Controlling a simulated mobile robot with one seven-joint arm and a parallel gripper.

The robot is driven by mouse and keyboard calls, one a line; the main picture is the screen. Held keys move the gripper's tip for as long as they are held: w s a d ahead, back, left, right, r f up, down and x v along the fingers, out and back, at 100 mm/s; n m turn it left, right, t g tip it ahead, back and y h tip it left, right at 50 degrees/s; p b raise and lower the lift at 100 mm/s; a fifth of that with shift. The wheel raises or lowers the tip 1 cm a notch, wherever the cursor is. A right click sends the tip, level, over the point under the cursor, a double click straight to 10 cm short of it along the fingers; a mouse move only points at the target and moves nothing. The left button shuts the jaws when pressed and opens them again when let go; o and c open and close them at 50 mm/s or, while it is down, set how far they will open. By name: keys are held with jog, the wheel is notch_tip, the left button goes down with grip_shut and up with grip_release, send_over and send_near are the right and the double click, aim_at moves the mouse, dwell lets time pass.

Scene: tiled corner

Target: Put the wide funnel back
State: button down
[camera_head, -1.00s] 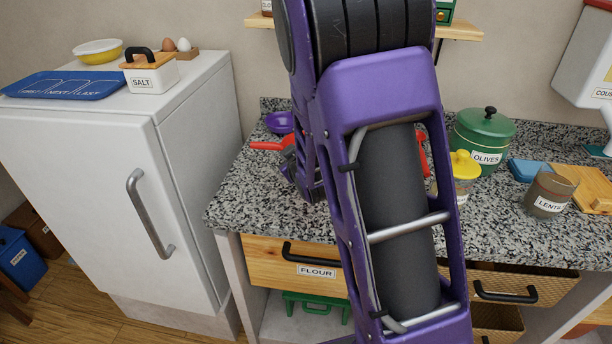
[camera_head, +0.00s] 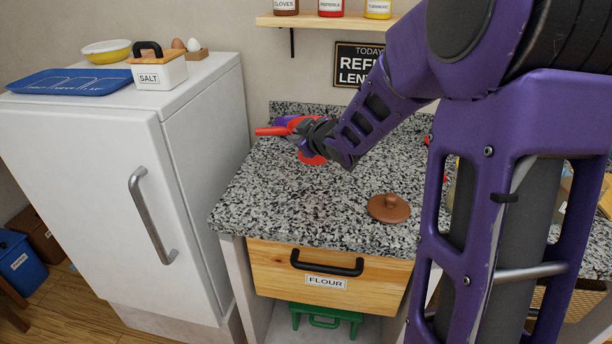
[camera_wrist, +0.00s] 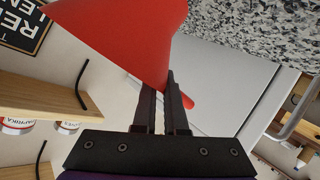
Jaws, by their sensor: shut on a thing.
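The wide funnel (camera_wrist: 125,35) is red. In the wrist view its cone fills the upper left and its narrow spout shows just past the fingers. My gripper (camera_wrist: 165,100) is shut on it near the narrow end. In the head view the funnel (camera_head: 271,131) is over the counter's back left, spout pointing left toward the fridge. My gripper (camera_head: 308,132) is at its right, fingertips partly hidden. Another red patch (camera_head: 313,159) shows just below; I cannot tell whether it belongs to the funnel. A purple bowl-like thing (camera_head: 283,121) is partly hidden behind the funnel.
The fridge (camera_head: 90,150) stands left of the counter (camera_head: 290,200). A brown lid (camera_head: 389,208) lies on the counter at front right; the front left is clear. A shelf with jars (camera_head: 340,20) and a dark sign (camera_head: 357,66) are on the back wall.

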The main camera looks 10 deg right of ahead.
notch_tip(320, 180, down, 8)
jog(key=shift+r+b, duration=0.1)
jog(key=shift+b, duration=0.8)
jog(key=c, duration=0.9)
grip_release()
jog(key=shift+c, duration=0.2)
jog(key=p+v, duration=0.2)
jog(key=v, duration=1)
